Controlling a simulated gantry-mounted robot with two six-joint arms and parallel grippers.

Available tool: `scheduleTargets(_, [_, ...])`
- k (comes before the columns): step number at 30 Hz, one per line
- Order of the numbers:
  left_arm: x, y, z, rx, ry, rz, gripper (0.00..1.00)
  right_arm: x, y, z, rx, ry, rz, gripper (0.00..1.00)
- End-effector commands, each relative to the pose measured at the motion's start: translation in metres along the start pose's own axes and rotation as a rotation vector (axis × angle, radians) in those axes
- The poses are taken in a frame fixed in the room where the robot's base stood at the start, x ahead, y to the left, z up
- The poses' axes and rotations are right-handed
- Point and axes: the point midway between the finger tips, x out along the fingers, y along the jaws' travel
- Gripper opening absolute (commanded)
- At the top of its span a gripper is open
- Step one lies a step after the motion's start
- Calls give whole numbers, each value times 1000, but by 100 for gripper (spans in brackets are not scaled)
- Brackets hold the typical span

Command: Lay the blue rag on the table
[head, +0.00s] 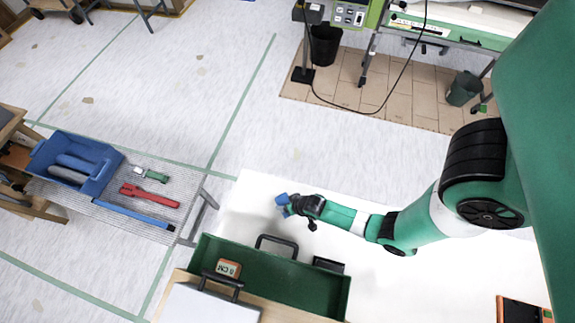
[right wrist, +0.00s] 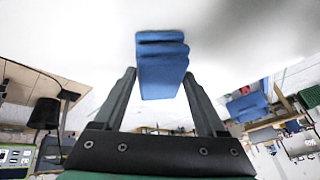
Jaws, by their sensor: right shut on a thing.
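The blue rag (head: 283,204) is a small folded bundle at the tip of my right gripper (head: 291,204), over the white table (head: 252,186) near its left end. In the right wrist view the rag (right wrist: 162,62) sits between the two dark fingers of my right gripper (right wrist: 159,76), which is shut on it. The rag's folded end sticks out past the fingertips, against the white surface. I cannot tell whether the rag touches the table. My left gripper is not in view.
A green toolbox (head: 310,287) stands in front of the gripper, at the table's near side. A mesh side table (head: 110,207) at left holds a blue bin (head: 100,177), a red wrench (head: 148,195) and other tools. An orange-edged device (head: 520,310) lies at lower right. White table surface around the gripper is clear.

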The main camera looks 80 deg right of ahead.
Motion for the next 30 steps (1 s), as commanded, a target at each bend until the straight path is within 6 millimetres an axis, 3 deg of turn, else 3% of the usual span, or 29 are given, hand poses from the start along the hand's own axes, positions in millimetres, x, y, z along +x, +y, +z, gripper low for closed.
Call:
scheduleTargets(6, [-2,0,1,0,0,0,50,2,0,1,0,0,0,16])
scheduleTargets(7, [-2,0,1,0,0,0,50,2,0,1,0,0,0,75])
scheduleTargets(11, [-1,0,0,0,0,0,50,1,0,0,0,0,0,99])
scheduleTargets(21, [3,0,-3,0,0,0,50,-7,0,-1,0,0,-1,100])
scheduleTargets(30, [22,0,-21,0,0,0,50,-75,-1,-2,-2,1,-2,100])
